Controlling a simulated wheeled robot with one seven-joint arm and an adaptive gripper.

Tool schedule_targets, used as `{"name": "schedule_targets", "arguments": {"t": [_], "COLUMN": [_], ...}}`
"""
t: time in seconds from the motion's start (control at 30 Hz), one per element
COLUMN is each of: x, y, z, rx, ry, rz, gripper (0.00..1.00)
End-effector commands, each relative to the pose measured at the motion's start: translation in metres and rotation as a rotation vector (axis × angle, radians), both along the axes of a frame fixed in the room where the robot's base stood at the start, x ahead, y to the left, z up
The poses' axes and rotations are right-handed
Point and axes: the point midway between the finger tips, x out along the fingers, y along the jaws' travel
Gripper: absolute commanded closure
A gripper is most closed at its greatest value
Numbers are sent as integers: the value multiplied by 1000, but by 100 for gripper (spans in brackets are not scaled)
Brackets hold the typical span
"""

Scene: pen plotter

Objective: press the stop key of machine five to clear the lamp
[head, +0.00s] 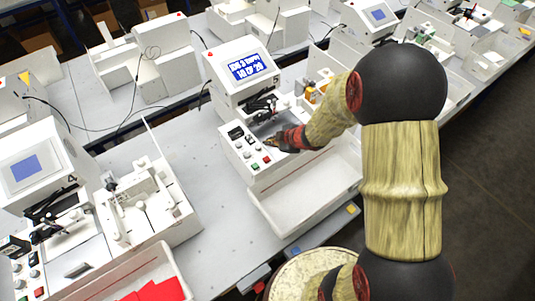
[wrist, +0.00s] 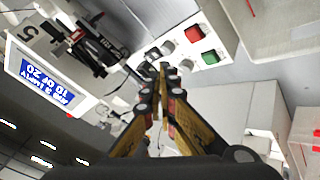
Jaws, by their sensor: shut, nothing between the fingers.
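Machine five (head: 240,92) is a white unit at the middle of the head view, with a lit blue screen (head: 248,67). A "5" shows on its casing in the wrist view (wrist: 28,31). Its front panel (wrist: 222,64) carries a red key (wrist: 194,32), a green key (wrist: 209,57) and several grey knobs. Which key is labelled stop cannot be read. My gripper (wrist: 160,68) is shut and empty. Its tips are over the panel beside the grey knobs, apart from the red and green keys in the picture. Whether they touch the panel cannot be told. In the head view my gripper (head: 277,143) hides part of the panel.
A white tray (head: 268,218) stands in front of machine five. Another machine (head: 32,170), marked 4, stands at left, beside a white fixture (head: 183,212) and a tray with red sheets (head: 152,291). Bare table (head: 190,130) lies between the machines.

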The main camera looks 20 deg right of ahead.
Motion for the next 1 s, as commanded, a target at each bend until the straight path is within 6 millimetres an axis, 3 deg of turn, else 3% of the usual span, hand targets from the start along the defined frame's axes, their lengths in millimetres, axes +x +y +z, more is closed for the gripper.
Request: {"name": "schedule_targets", "arguments": {"t": [0.2, 0.57, 0.77, 1.0], "x": [3, 4, 4, 4], "y": [21, 21, 21, 21], "z": [13, 13, 5, -17], "rx": [45, 44, 44, 44], "ry": [-49, -53, -52, -53], "rz": [72, 75, 74, 73], "gripper": [100, 100, 100, 100]}}
